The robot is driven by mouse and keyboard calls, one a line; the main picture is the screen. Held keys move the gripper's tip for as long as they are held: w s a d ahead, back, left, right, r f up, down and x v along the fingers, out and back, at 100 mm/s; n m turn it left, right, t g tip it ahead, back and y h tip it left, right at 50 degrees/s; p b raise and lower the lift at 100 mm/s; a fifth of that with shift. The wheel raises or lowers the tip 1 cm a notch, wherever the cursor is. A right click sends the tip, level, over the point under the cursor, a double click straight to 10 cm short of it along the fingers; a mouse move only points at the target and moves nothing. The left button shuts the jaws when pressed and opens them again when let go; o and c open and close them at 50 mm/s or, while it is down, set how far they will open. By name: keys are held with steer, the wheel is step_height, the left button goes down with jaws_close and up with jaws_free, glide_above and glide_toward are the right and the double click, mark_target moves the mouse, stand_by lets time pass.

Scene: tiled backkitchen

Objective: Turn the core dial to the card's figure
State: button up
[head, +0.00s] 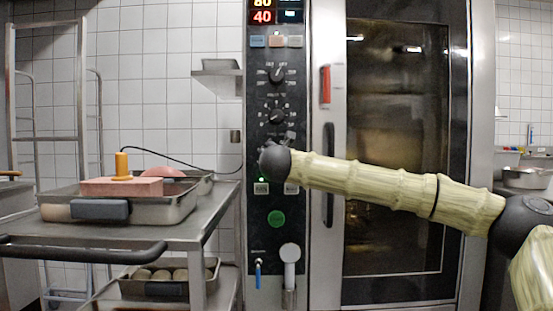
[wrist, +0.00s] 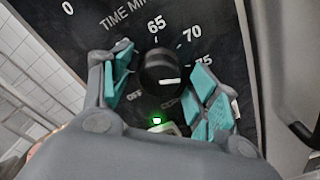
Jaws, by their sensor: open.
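The core dial (wrist: 162,72) is a black round knob in the wrist view, with 65, 70, 75 and OFF printed around it. Its white line points right, a little below the 75 side. My gripper (wrist: 163,63) is open, with one teal-padded finger on each side of the knob. I cannot tell whether the pads touch it. I cannot make out a card in either view.
Two other dials (head: 277,75) (head: 277,117) sit above on the panel, under a red display (head: 262,16). The oven door handle (head: 328,175) is just right. A steel cart (head: 185,232) at left carries a pan with a pink block (head: 120,187) and an orange-handled probe (head: 122,164), its cable running to the panel.

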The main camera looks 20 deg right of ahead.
steer(key=v, duration=1.2)
